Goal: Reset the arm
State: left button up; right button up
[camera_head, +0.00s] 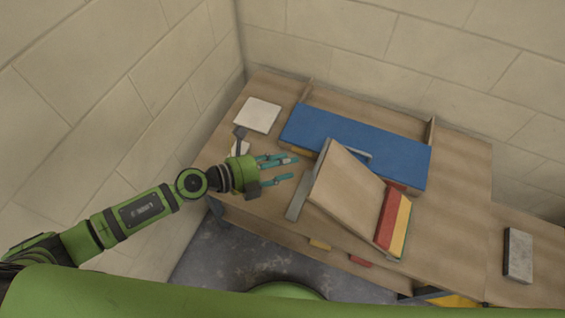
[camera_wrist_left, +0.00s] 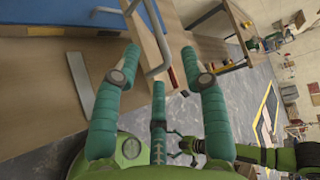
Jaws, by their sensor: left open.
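My left arm comes in from the left in the head view. Its green gripper with teal fingers (camera_head: 289,167) is open, with the fingers spread and nothing visible between them. It hovers over the left part of the wooden table (camera_head: 455,215), beside a grey metal bar (camera_head: 299,196) and left of a tilted wooden board (camera_head: 345,193). In the left wrist view, the open teal fingers (camera_wrist_left: 165,80) frame a bent grey handle (camera_wrist_left: 160,42). A small green and black arm end (camera_wrist_left: 184,147), apparently my right one, shows low in that view; its jaws are too small to judge.
A long blue box (camera_head: 355,140) lies along the back of the table. Red (camera_head: 387,218) and yellow (camera_head: 401,226) blocks border the tilted board. A pale square tile (camera_head: 258,115) lies at the back left. A grey block (camera_head: 518,255) rests at the right. Walls close in left and behind.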

dwell(0.3)
pick_arm(q)
jog(key=w+a+f+n+t+y+b, duration=0.1)
jog(key=w+a+f+n+t+y, duration=0.15)
jog(key=a+f+n, duration=0.55)
jog(key=w+a+f+n+t+y+b, duration=0.1)
jog(key=a+f+n+y, duration=0.25)
jog(key=f+n, duration=0.45)
jog(key=s+a+f+n+g+y, duration=0.1)
jog(key=s+a+f+n+y, duration=0.15)
jog(key=f, duration=0.35)
jog(key=s+a+f+n+y, duration=0.1)
jog(key=s+a+f, duration=0.15)
jog(key=f, duration=0.25)
jog(key=s+a+f+n+g+y+b, duration=0.1)
jog(key=s+a+f+n+g+y, duration=0.25)
jog(key=s+f+n, duration=0.7)
jog(key=s+f+g, duration=0.2)
jog(key=s+f, duration=0.1)
jog(key=s, duration=0.8)
jog(key=s+d+f+n+g, duration=0.1)
jog(key=s+f+g, duration=0.2)
jog(key=s, duration=0.9)
jog(key=shift+s+f+h+b, duration=0.3)
jog(key=shift+f+b, duration=0.1)
jog(key=shift+f, duration=0.15)
jog(key=shift+d, duration=0.15)
